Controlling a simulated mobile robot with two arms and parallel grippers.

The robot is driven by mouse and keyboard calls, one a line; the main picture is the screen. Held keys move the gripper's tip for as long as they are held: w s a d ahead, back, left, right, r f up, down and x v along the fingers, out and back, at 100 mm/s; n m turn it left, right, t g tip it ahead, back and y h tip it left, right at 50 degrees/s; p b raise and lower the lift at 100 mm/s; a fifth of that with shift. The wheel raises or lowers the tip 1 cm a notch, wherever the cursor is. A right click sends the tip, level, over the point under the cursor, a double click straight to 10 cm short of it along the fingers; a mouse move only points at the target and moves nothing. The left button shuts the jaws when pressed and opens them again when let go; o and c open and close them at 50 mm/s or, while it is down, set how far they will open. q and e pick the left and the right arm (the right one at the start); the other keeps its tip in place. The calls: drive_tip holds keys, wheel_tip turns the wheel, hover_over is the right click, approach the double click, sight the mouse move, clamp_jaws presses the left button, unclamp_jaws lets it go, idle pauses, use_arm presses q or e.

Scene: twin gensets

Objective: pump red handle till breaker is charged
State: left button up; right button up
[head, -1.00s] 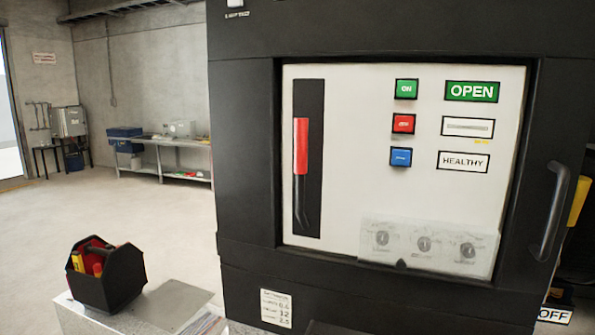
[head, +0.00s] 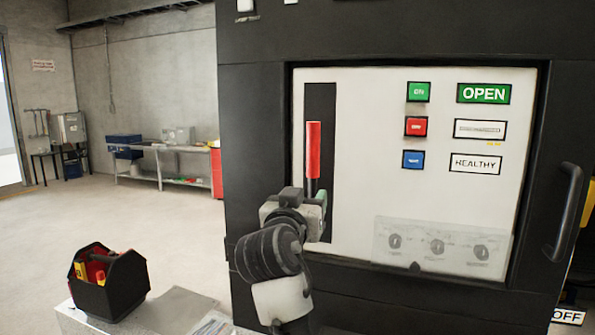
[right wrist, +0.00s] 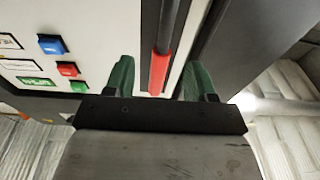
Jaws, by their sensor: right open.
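The red handle (head: 313,150) stands upright in a dark vertical slot (head: 327,100) on the left of the white breaker panel. My right gripper (head: 318,198) is in front of the handle's lower part and hides it. In the right wrist view the gripper's green fingers are open, with the red grip (right wrist: 160,72) seen between them; neither finger visibly presses on it. The green indicator (head: 484,93) reads OPEN. The narrow indicator below it (head: 480,129) is too small to read. My left gripper is not in view.
ON, red and blue buttons (head: 413,159) sit right of the slot. A clear cover over dials (head: 440,245) is at the panel's lower right. A door handle (head: 565,210) sticks out at right. A black toolbox (head: 115,288) stands at lower left.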

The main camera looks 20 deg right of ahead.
drive_tip(key=h, duration=0.1)
approach(311, 151)
drive_tip(key=f+x, duration=0.1)
drive_tip(key=x, duration=0.2)
drive_tip(key=shift+m+t, duration=0.3)
drive_tip(key=p+x, duration=0.1)
drive_tip(key=x, duration=0.1)
drive_tip(key=p+x, duration=0.2)
drive_tip(key=x, duration=0.1)
drive_tip(key=p+x, duration=0.1)
drive_tip(key=x, duration=0.2)
drive_tip(key=shift+d+r, duration=0.1)
drive_tip(key=shift+r, duration=0.25)
drive_tip(key=shift+w+d, duration=0.1)
drive_tip(key=shift+w, duration=0.1)
